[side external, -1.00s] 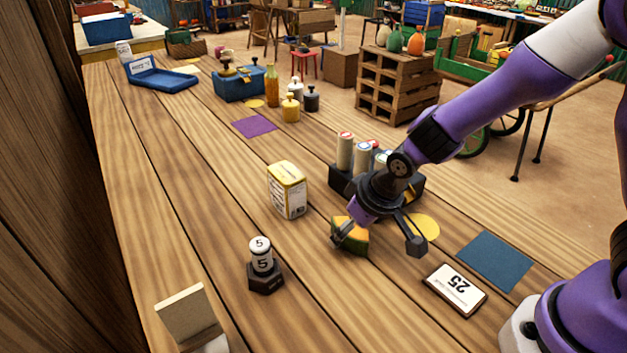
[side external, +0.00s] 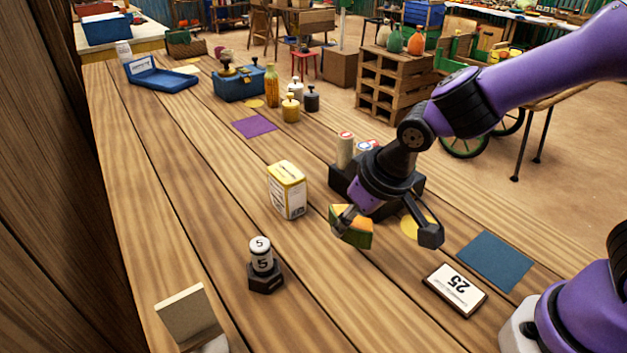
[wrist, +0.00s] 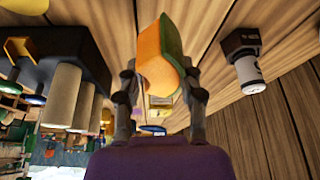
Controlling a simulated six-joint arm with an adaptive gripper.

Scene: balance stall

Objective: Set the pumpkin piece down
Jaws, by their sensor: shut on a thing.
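The pumpkin piece (side external: 357,236) is a wedge with orange flesh and green rind. My gripper (side external: 387,226) is shut on it, above the wooden table near the middle of the side view. In the wrist view the pumpkin piece (wrist: 158,62) sits between the two fingers (wrist: 158,90), orange face to the left and green rind to the right. One finger partly hides the piece in the side view.
A yellow-and-white box (side external: 287,190) stands left of the piece. A black rack with cylinders (side external: 345,150) is behind my gripper. A yellow disc (side external: 410,228), blue mat (side external: 495,260), "25" card (side external: 456,289) and weights (side external: 262,262) are nearby. Open wood lies in front.

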